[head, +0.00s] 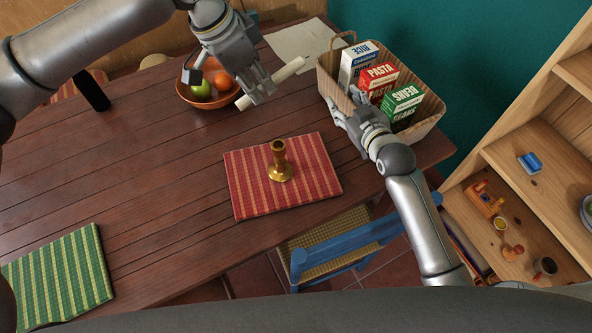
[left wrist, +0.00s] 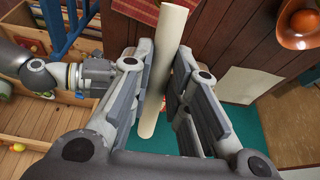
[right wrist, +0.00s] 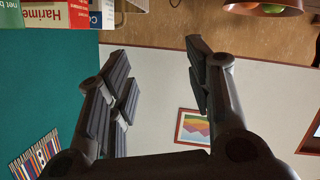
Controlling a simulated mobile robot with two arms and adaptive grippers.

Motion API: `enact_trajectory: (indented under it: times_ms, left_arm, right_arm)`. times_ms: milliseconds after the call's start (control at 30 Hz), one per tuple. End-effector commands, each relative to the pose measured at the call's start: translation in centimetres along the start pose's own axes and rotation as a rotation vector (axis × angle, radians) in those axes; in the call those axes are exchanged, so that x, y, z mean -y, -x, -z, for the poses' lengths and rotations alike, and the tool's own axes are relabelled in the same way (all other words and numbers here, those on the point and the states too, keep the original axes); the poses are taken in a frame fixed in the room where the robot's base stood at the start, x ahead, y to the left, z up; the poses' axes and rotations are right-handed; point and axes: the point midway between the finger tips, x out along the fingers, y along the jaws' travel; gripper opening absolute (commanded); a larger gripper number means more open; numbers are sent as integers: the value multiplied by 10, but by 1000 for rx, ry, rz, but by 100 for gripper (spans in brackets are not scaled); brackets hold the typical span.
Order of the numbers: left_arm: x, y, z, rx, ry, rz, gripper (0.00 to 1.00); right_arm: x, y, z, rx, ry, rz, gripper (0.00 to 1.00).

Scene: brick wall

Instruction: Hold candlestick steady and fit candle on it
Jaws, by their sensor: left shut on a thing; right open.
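A brass candlestick (head: 279,172) stands upright on a red striped placemat (head: 240,200) on the table; nothing is in its top. My left gripper (head: 260,88) is shut on a cream candle (head: 289,70), behind and above the candlestick. The candle is tilted and sticks out on both sides of the fingers. In the left wrist view the candle (left wrist: 172,25) passes between the fingers (left wrist: 163,85). My right gripper (head: 346,112) is by the front left of the basket, to the right of the candlestick and apart from it. In the right wrist view its fingers (right wrist: 157,58) are open and empty.
A basket (head: 420,132) with rice, pasta and beans boxes stands at the table's right end. A green placemat (head: 60,275) lies front left. The table's middle left is clear.

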Motion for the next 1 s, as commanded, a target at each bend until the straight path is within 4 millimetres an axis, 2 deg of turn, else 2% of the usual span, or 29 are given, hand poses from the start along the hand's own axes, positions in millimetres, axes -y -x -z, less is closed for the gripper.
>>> enact_trajectory:
  times_ms: [33, 200, 300, 400, 533, 633, 1000]
  left_arm:
    - [0, 0, 0, 0, 0, 0, 0]
    - [0, 0, 0, 0, -1, 0, 0]
    - [0, 0, 0, 0, -1, 0, 0]
    - [0, 0, 0, 0, -1, 0, 0]
    - [0, 0, 0, 0, -1, 0, 0]
    - [0, 0, 0, 0, 0, 0, 0]
    - [0, 0, 0, 0, 0, 0, 0]
  right_arm:
    - [25, 4, -10, 9, -18, 46, 47]
    - [105, 25, -43, 47, -88, 194, 47]
    - [142, 39, -57, 65, -126, 261, 47]
    - [167, 49, -64, 76, -154, 307, 47]
    - [184, 56, -69, 83, -175, 336, 47]
    - [189, 52, -70, 83, -180, 342, 47]
    - [206, 4, -72, 84, -179, 342, 47]
